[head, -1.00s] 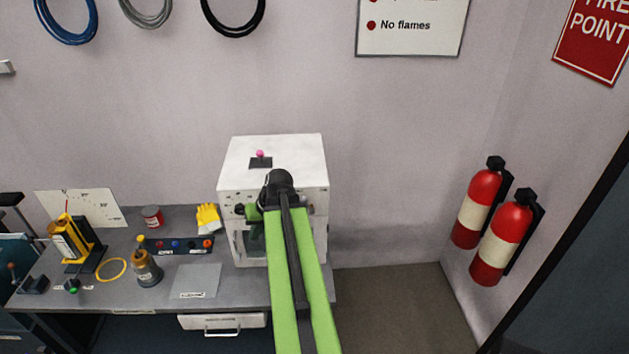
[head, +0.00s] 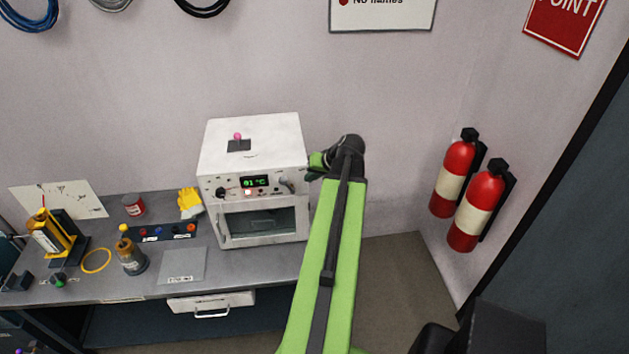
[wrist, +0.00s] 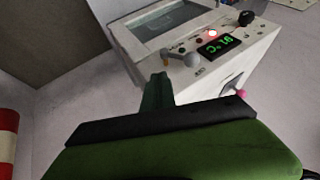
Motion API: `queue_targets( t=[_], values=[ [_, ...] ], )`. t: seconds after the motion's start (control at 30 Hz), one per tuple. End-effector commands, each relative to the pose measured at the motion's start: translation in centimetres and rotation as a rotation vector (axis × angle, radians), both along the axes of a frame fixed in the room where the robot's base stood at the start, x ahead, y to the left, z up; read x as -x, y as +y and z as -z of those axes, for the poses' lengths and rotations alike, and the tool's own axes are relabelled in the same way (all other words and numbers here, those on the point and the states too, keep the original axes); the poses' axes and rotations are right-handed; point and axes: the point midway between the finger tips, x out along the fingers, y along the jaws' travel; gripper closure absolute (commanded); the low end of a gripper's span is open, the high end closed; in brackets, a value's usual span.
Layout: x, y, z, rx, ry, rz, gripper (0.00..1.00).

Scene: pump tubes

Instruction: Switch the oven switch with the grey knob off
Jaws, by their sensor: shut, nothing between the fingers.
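The white oven (head: 225,228) stands on the bench; its front panel carries a grey-knobbed switch (head: 287,185) at the right end. The switch also shows in the wrist view (wrist: 190,59), tilted to one side, with a lit red lamp (wrist: 212,33) and green display (wrist: 220,45) near it. My gripper (head: 316,166) is at the oven's right side, close to the grey knob. In the wrist view its shut, empty fingers (wrist: 158,78) point at the panel edge just short of the switch. Whether they touch it I cannot tell.
A black knob (head: 221,193) is at the panel's left end. A pink-knobbed switch (head: 238,137) stands on the oven top. Yellow gloves (head: 190,203) lie left of the oven. Two fire extinguishers (head: 454,176) hang on the right wall.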

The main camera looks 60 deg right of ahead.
Motion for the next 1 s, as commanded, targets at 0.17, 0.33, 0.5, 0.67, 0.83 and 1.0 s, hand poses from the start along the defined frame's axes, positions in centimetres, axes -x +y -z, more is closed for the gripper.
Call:
queue_targets(
  t=[0.17, 0.33, 0.5, 0.67, 0.83, 1.0],
  values=[
    [-2.4, -0.6, 3.9, 0.000, 0.000, -0.002, 1.00],
    [-4.8, 0.7, 2.6, 0.000, 0.001, -0.004, 1.00],
    [-5.8, 1.2, 2.5, -0.001, 0.000, -0.002, 1.00],
    [-5.9, 1.2, 2.5, 0.000, 0.000, -0.002, 1.00],
    [-6.0, 1.3, 2.5, 0.000, 0.001, -0.002, 1.00],
    [-8.1, 2.9, 2.3, 0.024, 0.035, -0.035, 1.00]
  ],
)
